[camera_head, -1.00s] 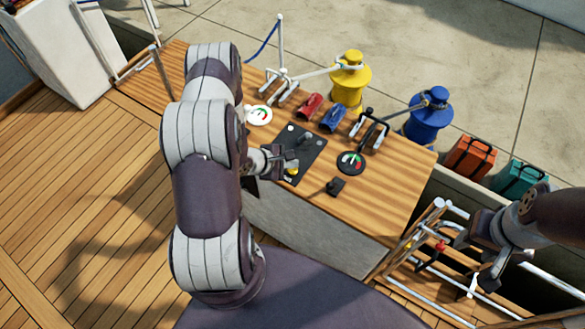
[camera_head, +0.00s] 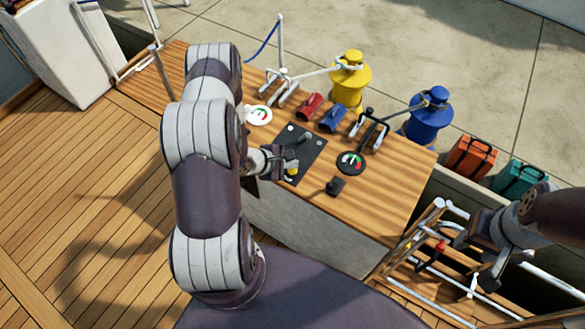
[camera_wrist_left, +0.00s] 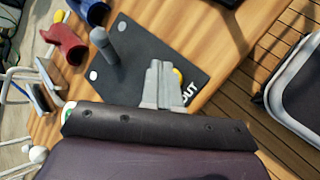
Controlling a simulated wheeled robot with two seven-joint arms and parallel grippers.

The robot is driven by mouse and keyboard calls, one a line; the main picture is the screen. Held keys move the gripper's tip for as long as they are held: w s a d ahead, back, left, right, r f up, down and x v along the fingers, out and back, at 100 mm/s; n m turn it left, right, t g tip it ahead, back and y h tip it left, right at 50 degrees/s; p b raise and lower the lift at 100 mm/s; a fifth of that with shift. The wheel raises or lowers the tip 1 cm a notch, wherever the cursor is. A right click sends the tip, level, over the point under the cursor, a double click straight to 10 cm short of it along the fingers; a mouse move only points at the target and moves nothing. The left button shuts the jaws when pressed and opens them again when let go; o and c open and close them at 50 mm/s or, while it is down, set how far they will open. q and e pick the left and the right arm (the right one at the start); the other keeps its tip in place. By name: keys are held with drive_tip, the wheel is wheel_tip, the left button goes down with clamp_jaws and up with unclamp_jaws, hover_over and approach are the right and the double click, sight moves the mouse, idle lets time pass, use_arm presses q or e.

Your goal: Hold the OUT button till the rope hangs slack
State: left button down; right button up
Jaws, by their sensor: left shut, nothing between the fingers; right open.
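The black control panel (camera_head: 305,150) lies on the wooden table with a grey lever (camera_wrist_left: 104,45) standing on it. The yellow button (camera_wrist_left: 178,75) sits by the white OUT label (camera_wrist_left: 190,93) and is partly hidden by my left fingers. My left gripper (camera_wrist_left: 160,68) is shut and empty, its tips at the button; I cannot tell whether they press it. It also shows in the head view (camera_head: 288,164). A blue rope (camera_head: 262,46) by the post sags slightly. My right gripper (camera_head: 478,265) is open and empty at the lower right, away from the panel.
Red (camera_head: 309,105) and blue (camera_head: 333,118) objects lie behind the panel. A white ladder-like frame (camera_head: 420,225) is near my right gripper.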

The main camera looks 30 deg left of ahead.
use_arm(q)
drive_tip(key=shift+f, duration=0.45)
drive_tip(key=shift+f+b, duration=0.4)
drive_tip(key=shift+f, duration=0.1)
idle(7.0)
